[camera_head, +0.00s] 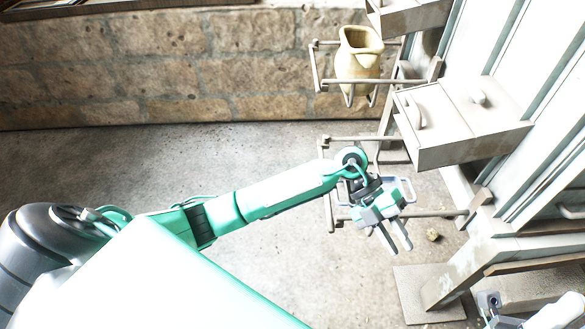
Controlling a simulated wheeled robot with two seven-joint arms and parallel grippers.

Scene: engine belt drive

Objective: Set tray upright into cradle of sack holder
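My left gripper (395,243) is in front of the lower sack holder (430,213), a rack of thin metal bars fixed to the structure on the right. Its two fingers point down and right with a gap between them, and nothing shows between them. A pale, rounded-rim piece (408,186) shows just behind the gripper; it may be the tray, but the gripper and wrist cover most of it. I cannot tell whether it rests in the cradle. My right gripper (491,303) shows only in part at the lower right, and its fingers are not clear.
An upper rack (318,70) holds a cream-coloured jar or sack (357,62). A drawer box (470,150) juts out on the right above the lower rack. A small yellowish lump (433,235) lies near it. A stone wall (180,65) stands behind; the floor (200,160) is clear on the left.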

